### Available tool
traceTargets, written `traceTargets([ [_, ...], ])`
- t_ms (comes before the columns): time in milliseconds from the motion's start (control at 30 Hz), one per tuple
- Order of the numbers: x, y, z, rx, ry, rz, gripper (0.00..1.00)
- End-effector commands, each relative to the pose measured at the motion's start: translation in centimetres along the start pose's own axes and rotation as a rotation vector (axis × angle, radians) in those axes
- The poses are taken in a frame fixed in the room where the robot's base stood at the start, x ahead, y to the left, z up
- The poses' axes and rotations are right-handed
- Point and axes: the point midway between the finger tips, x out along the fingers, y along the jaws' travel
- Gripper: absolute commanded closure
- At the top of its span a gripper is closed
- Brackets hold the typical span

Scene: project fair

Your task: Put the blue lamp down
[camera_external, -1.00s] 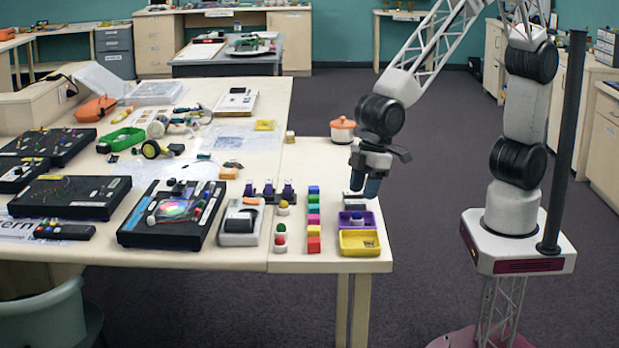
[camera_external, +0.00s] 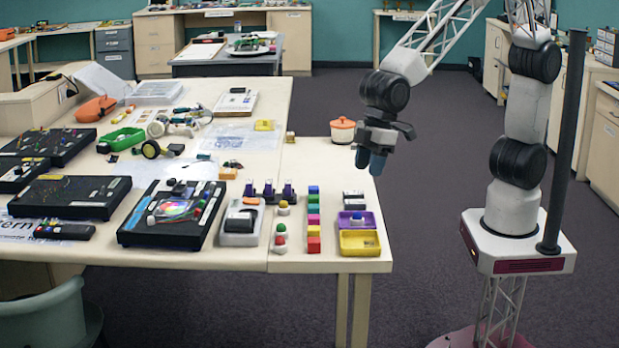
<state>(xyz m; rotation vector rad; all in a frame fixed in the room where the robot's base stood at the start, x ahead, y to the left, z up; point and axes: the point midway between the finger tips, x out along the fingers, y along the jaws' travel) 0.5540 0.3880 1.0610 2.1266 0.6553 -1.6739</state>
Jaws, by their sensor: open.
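A small blue lamp (camera_external: 357,218) sits in the purple tray (camera_external: 374,224) near the right edge of the table. It is small in this view, so its exact tilt is hard to tell. My gripper (camera_external: 369,170) is open and empty, with its fingers pointing down. It is above and apart from the lamp, in the air near the table's right edge. Nothing hides the lamp from this view.
A yellow tray (camera_external: 360,243) stands in front of the purple one. A row of coloured blocks (camera_external: 314,219) is left of the trays, with red and green lamps (camera_external: 281,238) farther left. An orange-and-white pot (camera_external: 342,131) stands behind. The table between pot and trays has bare room.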

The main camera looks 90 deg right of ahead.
Motion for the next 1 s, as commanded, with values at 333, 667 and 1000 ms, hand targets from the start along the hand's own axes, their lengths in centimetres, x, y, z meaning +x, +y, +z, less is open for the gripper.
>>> traceTargets([
  [333, -0.1, 0.2, 0.1, 0.002, 0.0, 0.001, 0.56],
  [667, -3.3, 4.7, 3.2, 0.068, 0.002, 0.018, 0.56],
  [1000, -9.4, 12.6, 12.0, 0.214, 0.002, 0.057, 0.56],
])
